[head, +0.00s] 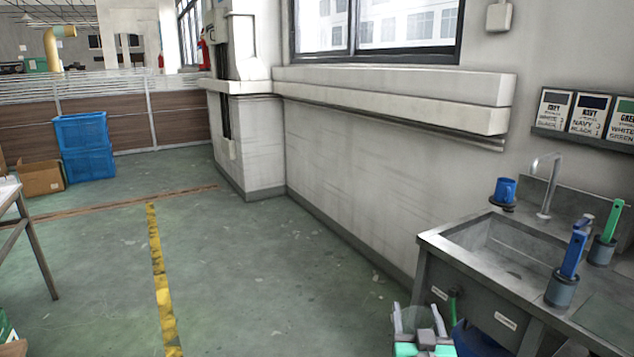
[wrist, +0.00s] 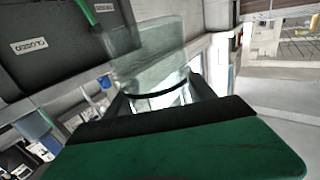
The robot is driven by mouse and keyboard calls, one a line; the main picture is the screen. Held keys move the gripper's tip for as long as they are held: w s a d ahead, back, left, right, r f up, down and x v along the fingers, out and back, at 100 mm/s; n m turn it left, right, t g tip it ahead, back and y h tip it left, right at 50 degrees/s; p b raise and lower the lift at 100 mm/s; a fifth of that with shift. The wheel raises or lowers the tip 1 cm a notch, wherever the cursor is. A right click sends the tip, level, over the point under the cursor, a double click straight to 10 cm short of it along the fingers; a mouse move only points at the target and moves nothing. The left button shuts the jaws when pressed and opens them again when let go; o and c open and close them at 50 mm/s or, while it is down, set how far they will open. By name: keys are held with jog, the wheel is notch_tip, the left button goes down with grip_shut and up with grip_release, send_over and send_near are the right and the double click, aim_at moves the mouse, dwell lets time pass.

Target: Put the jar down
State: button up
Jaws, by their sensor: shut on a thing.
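The jar (head: 419,318) looks like a clear, see-through vessel at the bottom of the head view. My gripper (head: 420,327), with pale fingers and green parts, is shut on it. The jar hangs in front of the sink unit's left front corner, and its lower part is hard to make out. In the wrist view the jar (wrist: 150,62) shows as a translucent shape with a dark curved line, beyond the gripper's green and black body. The exact finger contact is hard to see.
A metal sink unit (head: 470,262) stands at the right, with a tap (head: 548,185), a blue mug (head: 505,190) and blue (head: 574,254) and green (head: 612,220) handled tools in holders. Labelled panels (head: 587,116) hang above. Green floor (head: 240,290) to the left is clear. Blue crates (head: 84,145) stand far left.

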jog(key=a+f+n+y, duration=0.2)
jog(key=a+f+y, duration=0.1)
jog(key=a, duration=0.6)
jog(key=s+r+p, duration=0.2)
jog(key=r+p, duration=0.7)
jog(key=r, duration=0.1)
jog(key=s+r+p, duration=0.3)
jog(key=r+p, duration=0.6)
jog(key=r, duration=0.1)
jog(key=shift+r, duration=0.25)
jog(key=shift+s, duration=0.1)
